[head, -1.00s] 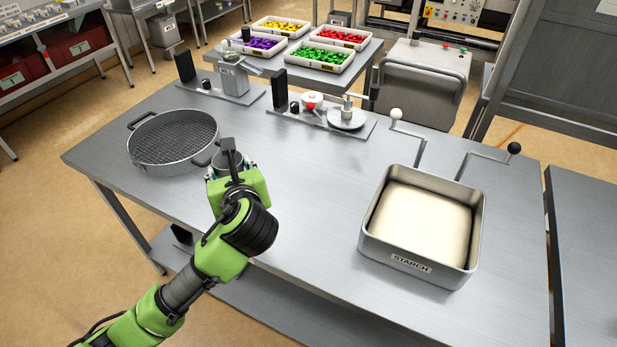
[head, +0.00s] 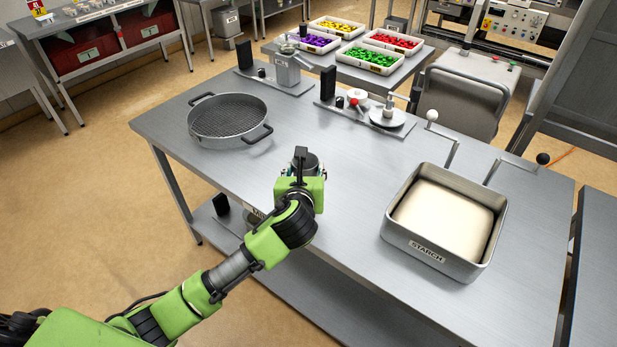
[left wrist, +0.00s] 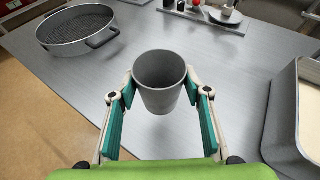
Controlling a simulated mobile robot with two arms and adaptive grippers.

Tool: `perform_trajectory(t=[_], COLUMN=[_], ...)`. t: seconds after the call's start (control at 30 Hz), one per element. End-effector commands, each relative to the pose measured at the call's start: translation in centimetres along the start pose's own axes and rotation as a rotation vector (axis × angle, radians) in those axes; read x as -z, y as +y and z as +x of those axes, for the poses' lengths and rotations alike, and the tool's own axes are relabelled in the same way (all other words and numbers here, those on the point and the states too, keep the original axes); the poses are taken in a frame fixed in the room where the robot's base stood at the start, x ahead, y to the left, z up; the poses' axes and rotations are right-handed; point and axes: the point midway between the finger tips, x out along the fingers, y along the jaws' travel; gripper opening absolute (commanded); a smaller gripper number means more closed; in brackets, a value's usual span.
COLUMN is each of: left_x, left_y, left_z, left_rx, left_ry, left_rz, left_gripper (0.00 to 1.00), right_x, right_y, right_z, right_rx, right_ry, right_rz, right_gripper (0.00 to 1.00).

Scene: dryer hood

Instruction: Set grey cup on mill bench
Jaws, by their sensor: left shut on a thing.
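The grey cup (left wrist: 158,88) is upright between the teal-padded fingers of my left gripper (left wrist: 160,84), which is shut on it. In the head view, the cup (head: 311,168) is largely hidden behind my left gripper (head: 302,174). It is over the front part of a grey metal bench (head: 350,160), right of and nearer than the round sieve (head: 228,118). The gap between cup and bench top is hard to judge. Which bench is the mill bench is not labelled. My right gripper is out of view.
A metal starch tray (head: 425,252) stands at the bench's right end. A hand-mill-like device (head: 287,68) and a round-plate device (head: 387,117) stand along the back edge. The middle of the bench is clear. Coloured trays (head: 368,58) sit on a table behind.

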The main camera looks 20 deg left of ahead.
Motion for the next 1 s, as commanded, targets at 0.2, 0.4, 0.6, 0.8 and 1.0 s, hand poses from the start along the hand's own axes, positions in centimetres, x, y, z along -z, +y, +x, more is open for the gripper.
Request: perform_trajectory(t=[0.2,0.4,0.6,0.8,1.0], left_x=[2.2,2.8,5.2,5.9,6.0], left_y=[-0.1,0.0,0.0,0.1,0.1], left_z=[3.7,4.9,6.1,6.5,6.5], left_rx=[-0.001,-0.001,0.000,0.001,0.001], left_ry=[0.004,0.003,0.007,0.002,0.003], left_rz=[0.002,0.001,0.002,0.001,0.002], left_gripper=[0.23,0.23,0.23,0.23,0.23], right_x=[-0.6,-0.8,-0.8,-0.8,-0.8], right_y=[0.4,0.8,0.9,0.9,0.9], right_z=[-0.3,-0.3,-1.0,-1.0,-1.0], right_rx=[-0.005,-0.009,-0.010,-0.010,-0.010], right_ry=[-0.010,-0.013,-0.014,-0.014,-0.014], right_rz=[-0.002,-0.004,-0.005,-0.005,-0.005], right_gripper=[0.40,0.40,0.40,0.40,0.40])
